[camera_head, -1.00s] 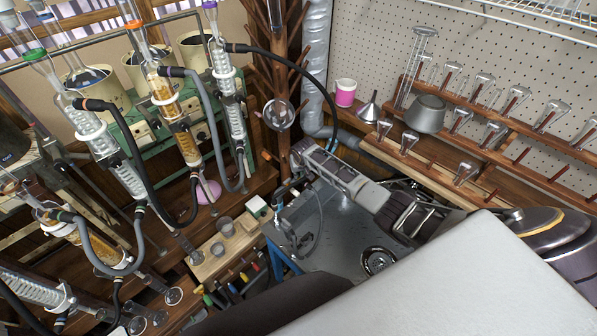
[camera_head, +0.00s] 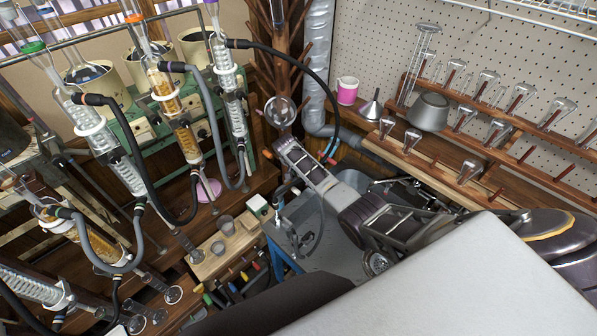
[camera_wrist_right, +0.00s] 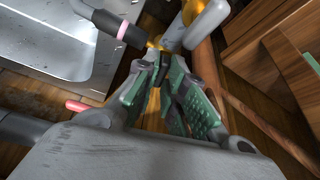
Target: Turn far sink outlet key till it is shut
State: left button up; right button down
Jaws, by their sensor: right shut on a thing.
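My right gripper (camera_head: 285,143) reaches over the grey sink (camera_head: 315,235) to its far side. In the right wrist view the gripper (camera_wrist_right: 165,75) has its green-padded fingers closed at the tips, by a grey outlet pipe (camera_wrist_right: 204,25) with brass-yellow parts. It is shut on the far sink outlet key, which the fingers mostly hide. How far the key is turned cannot be told. A red handle (camera_wrist_right: 85,106) shows left of the fingers, apart from them. My left gripper is not in view.
Glass condensers with hoses (camera_head: 180,125) stand at the left. A round glass bulb (camera_head: 280,112) is just beyond the gripper. A wooden glassware rack (camera_head: 480,130) and a grey pot (camera_head: 428,112) are at the right. The sink's edge (camera_wrist_right: 98,95) is close to the gripper.

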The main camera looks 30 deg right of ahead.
jog(key=shift+w+m+g+h+b, duration=0.15)
jog(key=shift+m+g+h+b, duration=0.3)
jog(key=shift+m+b, duration=0.8)
jog(key=shift+r+m+p, duration=0.1)
jog(key=shift+m+p, duration=0.25)
jog(key=shift+m, duration=0.2)
jog(key=c, duration=1.5)
grip_release()
